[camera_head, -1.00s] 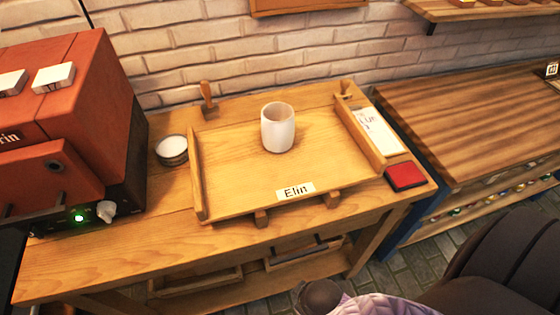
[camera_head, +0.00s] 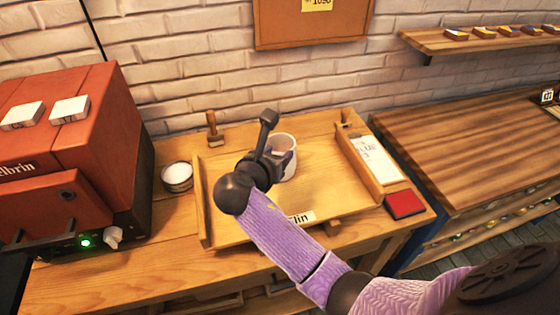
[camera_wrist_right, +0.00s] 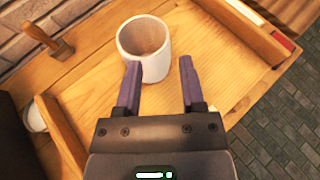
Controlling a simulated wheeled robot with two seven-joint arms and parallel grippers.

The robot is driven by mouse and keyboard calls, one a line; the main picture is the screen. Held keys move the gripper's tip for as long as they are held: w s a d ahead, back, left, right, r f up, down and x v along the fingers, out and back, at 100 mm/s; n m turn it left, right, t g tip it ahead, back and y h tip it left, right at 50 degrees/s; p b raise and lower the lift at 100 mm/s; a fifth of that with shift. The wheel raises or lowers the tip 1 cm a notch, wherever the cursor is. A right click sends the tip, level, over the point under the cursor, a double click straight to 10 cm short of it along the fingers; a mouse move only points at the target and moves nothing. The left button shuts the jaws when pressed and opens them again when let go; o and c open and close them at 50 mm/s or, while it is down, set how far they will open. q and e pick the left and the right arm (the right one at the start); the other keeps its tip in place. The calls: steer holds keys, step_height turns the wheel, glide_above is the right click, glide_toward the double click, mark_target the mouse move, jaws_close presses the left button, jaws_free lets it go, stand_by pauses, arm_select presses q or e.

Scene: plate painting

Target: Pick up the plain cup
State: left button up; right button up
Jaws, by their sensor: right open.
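The plain white cup (camera_head: 284,158) stands upright on the wooden tray (camera_head: 345,190) labelled "Elin". My right gripper (camera_head: 276,158) reaches over the tray and hides part of the cup in the head view. In the right wrist view the cup (camera_wrist_right: 144,47) is just ahead of the fingertips. My right gripper (camera_wrist_right: 158,72) is open there, with nothing held. Its left finger overlaps the cup's lower edge in the picture, and its right finger is to the right of the cup. I cannot tell whether either touches it. My left gripper is not in view.
A red machine (camera_head: 60,150) stands at the left, beside a small white-topped jar (camera_head: 177,176). A wooden-handled tool (camera_head: 213,130) stands behind the tray. A red pad (camera_head: 404,204) and a paper card (camera_head: 378,158) lie at the right. The tray's right part is clear.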

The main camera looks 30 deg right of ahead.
mark_target(294, 145)
steer(key=b+x, duration=0.1)
steer(key=x, duration=0.4)
steer(key=f+b+x, duration=0.1)
steer(key=x, duration=0.1)
steer(key=shift+s+d+f+b, duration=0.2)
steer(key=shift+s+d+b, duration=0.05)
steer(key=shift+b, duration=0.1)
steer(key=shift+w+d, duration=0.1)
steer(key=shift+w, duration=0.05)
steer(key=shift+r, duration=0.1)
steer(key=shift+c, duration=0.2)
jaws_close()
stand_by(0.4)
